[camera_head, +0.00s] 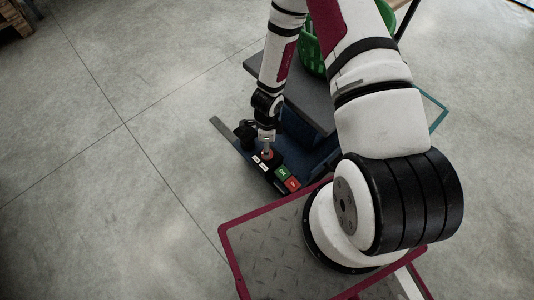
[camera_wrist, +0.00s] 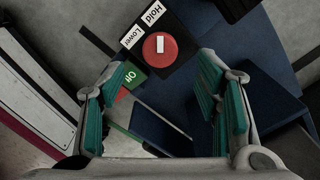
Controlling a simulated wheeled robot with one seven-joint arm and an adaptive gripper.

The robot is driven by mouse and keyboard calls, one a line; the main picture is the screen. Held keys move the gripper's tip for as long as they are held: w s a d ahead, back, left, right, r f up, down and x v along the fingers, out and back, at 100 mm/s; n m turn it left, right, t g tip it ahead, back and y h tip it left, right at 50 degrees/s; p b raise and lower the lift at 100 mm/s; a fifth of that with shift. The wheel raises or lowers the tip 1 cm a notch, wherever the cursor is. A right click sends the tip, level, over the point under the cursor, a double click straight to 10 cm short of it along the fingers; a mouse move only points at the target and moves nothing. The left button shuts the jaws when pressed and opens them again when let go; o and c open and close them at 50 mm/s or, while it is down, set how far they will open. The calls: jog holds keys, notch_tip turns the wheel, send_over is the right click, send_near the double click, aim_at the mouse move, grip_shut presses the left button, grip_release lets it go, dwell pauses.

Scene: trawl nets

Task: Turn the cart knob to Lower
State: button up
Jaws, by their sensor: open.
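The cart knob (camera_wrist: 160,54) is a round red disc with a short white mark, on a black panel (camera_wrist: 185,32). The white mark stands upright in the wrist view and points roughly toward the white "Hold" label (camera_wrist: 153,14). The "Lower" label (camera_wrist: 131,36) sits to the left of the knob. My gripper (camera_wrist: 160,68) is open, its green-padded fingers apart with nothing between them. The knob shows just beyond the fingertips. In the head view my gripper (camera_head: 267,142) is right at the knob, whose red edge (camera_head: 268,155) partly shows. Contact cannot be told.
A green "On" button (camera_head: 282,172) and a red button (camera_head: 292,183) lie beside the knob on the blue cart (camera_head: 317,150). A green basket (camera_head: 311,50) stands behind, partly hidden by my arm. The grey floor to the left is clear.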

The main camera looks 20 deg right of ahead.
notch_tip(320, 180, down, 6)
jog(key=shift+f+b, duration=0.15)
jog(key=shift+b, duration=0.95)
jog(key=c, duration=1.2)
